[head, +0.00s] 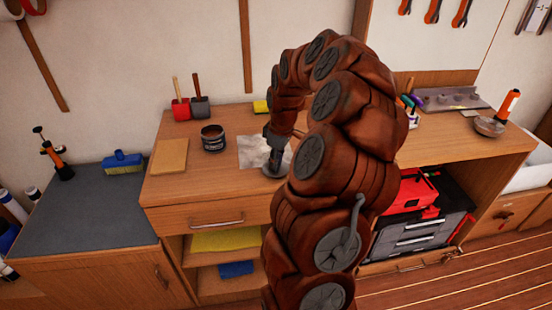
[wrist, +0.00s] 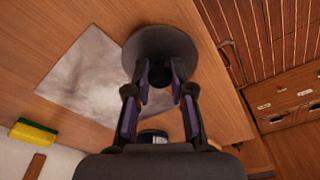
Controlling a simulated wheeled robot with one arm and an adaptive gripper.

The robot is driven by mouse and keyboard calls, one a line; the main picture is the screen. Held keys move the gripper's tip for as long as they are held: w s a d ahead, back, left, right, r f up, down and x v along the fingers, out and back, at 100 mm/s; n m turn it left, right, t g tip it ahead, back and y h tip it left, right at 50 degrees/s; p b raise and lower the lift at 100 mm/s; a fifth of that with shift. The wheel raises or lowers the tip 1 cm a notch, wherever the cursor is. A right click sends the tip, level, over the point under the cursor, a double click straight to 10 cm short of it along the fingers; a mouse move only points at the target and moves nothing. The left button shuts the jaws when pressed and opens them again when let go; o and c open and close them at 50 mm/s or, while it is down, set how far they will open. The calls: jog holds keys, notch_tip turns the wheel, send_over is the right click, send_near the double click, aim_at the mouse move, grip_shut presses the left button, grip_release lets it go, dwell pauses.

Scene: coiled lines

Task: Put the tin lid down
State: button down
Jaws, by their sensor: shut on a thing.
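The tin lid (wrist: 160,40) is a dark round disc with a dark knob on top. My gripper (wrist: 160,84) has its two fingers closed on the knob. In the head view the lid (head: 271,172) shows below my gripper (head: 274,158), near the bench's front edge and the grey sheet's near corner. I cannot tell whether it touches the surface. A dark open tin (head: 213,139) with a pale label stands on the bench, left of the sheet. My arm hides part of the bench behind it.
The pale grey sheet (head: 259,150) lies flat on the wooden bench (head: 215,178). A brown board (head: 170,156) lies at left. Bare wood shows between the tin and the front edge.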

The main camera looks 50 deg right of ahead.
aim_at(281, 169)
jog(key=shift+f+b, duration=0.5)
jog(key=shift+f, duration=0.05)
jog(key=c, duration=1)
grip_release()
jog(key=shift+r, duration=0.1)
jog(key=shift+r+p, duration=0.55)
jog(key=shift+s+d+r+b, duration=0.1)
jog(key=shift+s+r+b, duration=0.2)
jog(key=shift+r, duration=1.65)
jog(key=shift+s+d+r+b, duration=0.15)
jog(key=shift+r+b, duration=0.25)
jog(key=shift+r, duration=1.55)
jog(key=shift+s+r+b, duration=0.25)
jog(key=shift+r+b, duration=0.1)
jog(key=shift+r, duration=1.6)
